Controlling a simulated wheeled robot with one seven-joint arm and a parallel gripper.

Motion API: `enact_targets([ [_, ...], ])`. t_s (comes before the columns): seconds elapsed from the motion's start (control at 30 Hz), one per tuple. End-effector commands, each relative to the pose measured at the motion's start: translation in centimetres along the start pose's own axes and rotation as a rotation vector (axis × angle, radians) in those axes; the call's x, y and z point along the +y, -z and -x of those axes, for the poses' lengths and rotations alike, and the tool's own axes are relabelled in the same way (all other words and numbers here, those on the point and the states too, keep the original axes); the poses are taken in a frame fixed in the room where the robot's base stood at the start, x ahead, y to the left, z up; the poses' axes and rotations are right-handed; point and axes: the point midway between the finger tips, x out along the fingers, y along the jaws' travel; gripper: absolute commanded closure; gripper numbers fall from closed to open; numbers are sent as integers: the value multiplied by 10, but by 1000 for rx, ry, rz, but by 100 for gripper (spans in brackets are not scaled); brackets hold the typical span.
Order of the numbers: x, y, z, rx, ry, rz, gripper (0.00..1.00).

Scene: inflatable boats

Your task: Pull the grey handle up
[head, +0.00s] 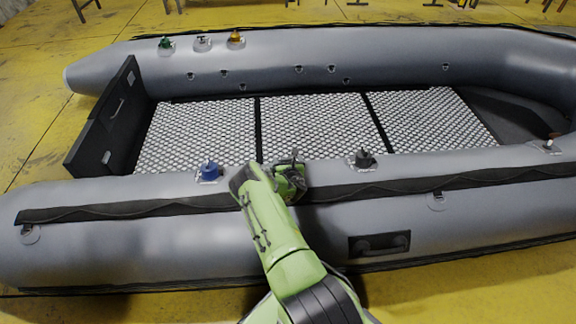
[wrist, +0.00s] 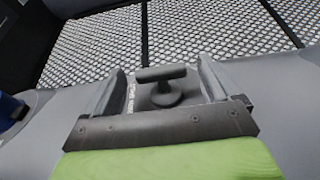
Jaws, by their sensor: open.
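A dark grey T-shaped handle (wrist: 161,75) stands upright on a round base on the near tube of the boat, in the wrist view. My gripper (wrist: 163,82) is open, with one finger on each side of this handle. There appears to be a gap between the handle and each finger. In the head view my gripper (head: 291,172) is over the near tube, and the handle there is largely hidden by it. A blue handle (head: 209,170) is to its left, and a black handle (head: 364,158) to its right.
The grey inflatable boat (head: 130,240) rests on a yellow floor. Green (head: 166,42), pale grey (head: 203,41) and orange (head: 236,38) handles stand on the far tube. A reddish-brown handle (head: 552,140) is at the far right. The patterned deck (head: 315,120) is clear.

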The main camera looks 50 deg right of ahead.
Motion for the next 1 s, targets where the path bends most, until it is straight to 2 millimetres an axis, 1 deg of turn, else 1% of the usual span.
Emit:
enact_targets([
  [0.17,0,-1,0,0,0,0,10],
  [0.2,0,-1,0,0,0,0,14],
  [0.27,0,-1,0,0,0,0,23],
  [0.7,0,-1,1,0,0,-1,90],
  [0.87,0,-6,4,1,0,1,91],
  [1.0,1,-21,12,2,0,2,91],
])
